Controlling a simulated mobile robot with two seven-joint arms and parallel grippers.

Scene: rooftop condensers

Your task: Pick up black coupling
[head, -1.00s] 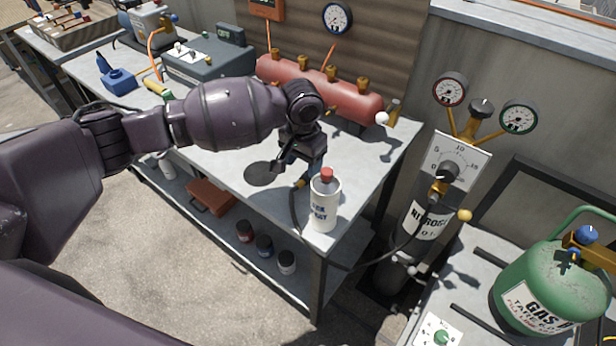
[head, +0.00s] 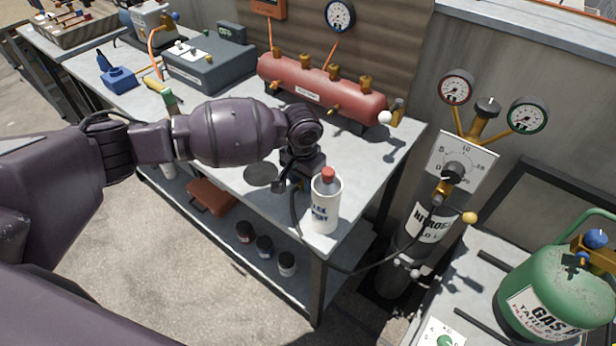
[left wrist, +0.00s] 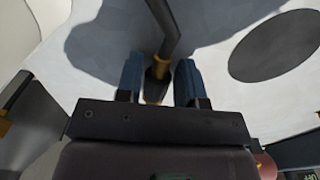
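The black coupling looks like the black hose end with a brass fitting; in the left wrist view the black part (left wrist: 165,25) runs down to the brass piece (left wrist: 158,68). In the head view the black hose (head: 296,215) hangs over the bench's front edge, its end mostly hidden by my gripper. My left gripper (left wrist: 159,80) is open, with its blue fingers on either side of the brass end. A gap shows on both sides. In the head view my left gripper (head: 290,182) is low over the bench. My right gripper is not in view.
A red manifold (head: 320,90) is behind.

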